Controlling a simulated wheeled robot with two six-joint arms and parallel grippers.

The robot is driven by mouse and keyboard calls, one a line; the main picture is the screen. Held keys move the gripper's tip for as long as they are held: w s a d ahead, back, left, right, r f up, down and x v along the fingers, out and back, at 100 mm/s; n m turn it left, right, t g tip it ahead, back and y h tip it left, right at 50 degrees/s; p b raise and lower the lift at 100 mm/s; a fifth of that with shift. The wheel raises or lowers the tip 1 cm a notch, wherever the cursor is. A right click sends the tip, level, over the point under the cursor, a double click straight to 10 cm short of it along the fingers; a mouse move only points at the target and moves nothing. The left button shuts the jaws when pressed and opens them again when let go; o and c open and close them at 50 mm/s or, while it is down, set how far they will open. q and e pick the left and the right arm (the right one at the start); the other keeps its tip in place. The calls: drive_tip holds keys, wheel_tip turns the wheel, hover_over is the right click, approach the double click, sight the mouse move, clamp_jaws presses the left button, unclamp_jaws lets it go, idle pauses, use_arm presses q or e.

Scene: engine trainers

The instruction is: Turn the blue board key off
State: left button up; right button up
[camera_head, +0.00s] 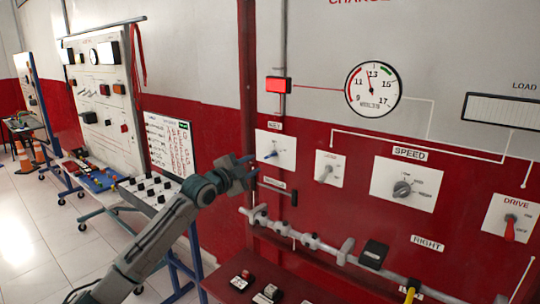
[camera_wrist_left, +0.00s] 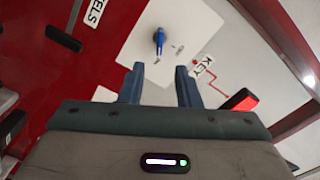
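The blue board key (camera_head: 271,155) sits on a white plate (camera_head: 287,149) on the red wall board, under a small label. In the left wrist view the blue key (camera_wrist_left: 158,42) stands out from its white plate, just beyond and between the fingertips. My left gripper (camera_head: 251,165) is just left of the key in the head view. In the left wrist view my left gripper (camera_wrist_left: 159,80) is open and empty, its two blue fingers apart and not touching the key. My right gripper is in neither view.
A red indicator (camera_head: 278,85) and a round gauge (camera_head: 373,89) are above the key. A grey pipe (camera_head: 300,236) runs below. Other switches, including the red DRIVE switch (camera_head: 510,228), are to the right. A white trainer board (camera_head: 105,95) stands at left.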

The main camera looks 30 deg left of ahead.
sight(268, 157)
use_arm(q)
drive_tip(key=w+p, duration=0.3)
drive_tip(key=w, duration=0.5)
drive_tip(key=shift+w+d, duration=0.15)
drive_tip(key=shift+w, duration=0.05)
drive_tip(key=shift+w+f, duration=0.15)
drive_tip(key=shift+f, duration=0.05)
clamp_jaws()
